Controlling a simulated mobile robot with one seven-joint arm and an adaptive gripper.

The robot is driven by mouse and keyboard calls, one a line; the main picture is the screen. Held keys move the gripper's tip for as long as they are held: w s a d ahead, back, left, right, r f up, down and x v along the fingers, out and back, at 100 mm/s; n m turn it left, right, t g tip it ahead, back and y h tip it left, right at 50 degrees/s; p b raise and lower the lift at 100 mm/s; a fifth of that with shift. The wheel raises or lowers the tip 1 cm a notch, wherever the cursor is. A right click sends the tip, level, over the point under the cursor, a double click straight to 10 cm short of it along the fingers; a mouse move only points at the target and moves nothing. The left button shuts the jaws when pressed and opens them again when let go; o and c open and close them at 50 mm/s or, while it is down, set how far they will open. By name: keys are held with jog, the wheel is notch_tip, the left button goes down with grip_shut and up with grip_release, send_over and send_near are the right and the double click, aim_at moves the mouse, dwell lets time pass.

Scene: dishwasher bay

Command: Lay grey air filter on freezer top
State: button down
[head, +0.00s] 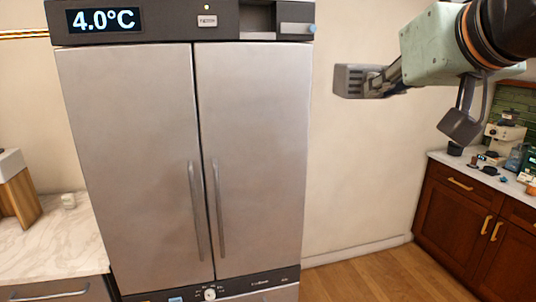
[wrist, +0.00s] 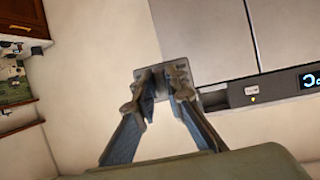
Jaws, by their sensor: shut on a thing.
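The grey air filter (head: 349,81) is a small slotted block at the tips of my gripper (head: 377,82), in mid-air right of the steel freezer (head: 255,150). In the wrist view the filter (wrist: 181,69) sits between the two fingertips of my gripper (wrist: 161,84), which are shut on it. The fingers hide part of it. The freezer has two tall doors, both shut, and a dark top panel reading 4.0°C. Its top surface is not visible in the head view. The filter is apart from the freezer in the head view, level with the upper doors.
The freezer's top panel has a dark recess (head: 257,17) at its right. A marble counter (head: 45,240) stands at the left. Brown cabinets (head: 465,210) with several small items on top stand at the right. Bare wall (head: 355,170) and clear floor (head: 370,275) lie between.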

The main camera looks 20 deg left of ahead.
jog(key=w+d+f+m+h, duration=0.1)
jog(key=w+d+f, duration=0.3)
jog(key=f, duration=0.8)
jog(key=w+d+f+m+h, duration=0.2)
jog(key=w+d+f, duration=0.2)
jog(key=w+f, duration=0.4)
jog(key=w+d+f+m+t+h, duration=0.1)
jog(key=w+d+f, duration=0.3)
jog(key=f, duration=1.4)
jog(key=shift+w+d+m+h, duration=0.2)
jog(key=shift+w+m+h, duration=0.3)
jog(key=shift+w+h, duration=0.35)
jog(key=shift+w+a+r, duration=0.1)
jog(key=shift+r, duration=0.05)
